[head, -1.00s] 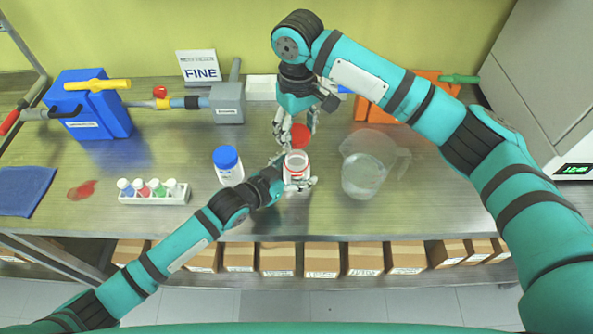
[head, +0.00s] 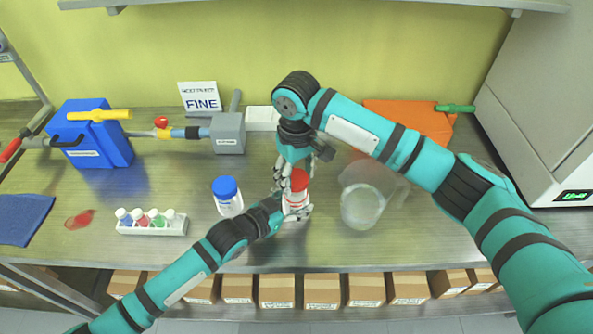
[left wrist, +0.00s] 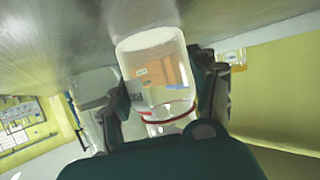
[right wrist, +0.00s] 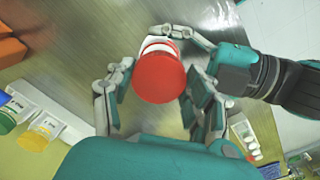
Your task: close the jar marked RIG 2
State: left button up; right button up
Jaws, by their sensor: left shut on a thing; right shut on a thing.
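A clear jar with a red band (head: 294,208) stands on the bench and also shows in the left wrist view (left wrist: 155,75). No RIG 2 marking is readable on it. My left gripper (head: 296,213) is shut around its body. A red lid (head: 299,180) sits at the jar's mouth, and it shows from above in the right wrist view (right wrist: 160,78). My right gripper (head: 292,173) is shut on the lid from above. Whether the lid is seated or threaded cannot be told.
A clear pitcher (head: 362,205) stands close to the right of the jar. The front strip of bench is clear.

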aim_at(296, 200)
jog(key=shift+f, duration=0.3)
jog(key=shift+f, duration=0.9)
jog(key=shift+f, duration=0.55)
dwell(0.3)
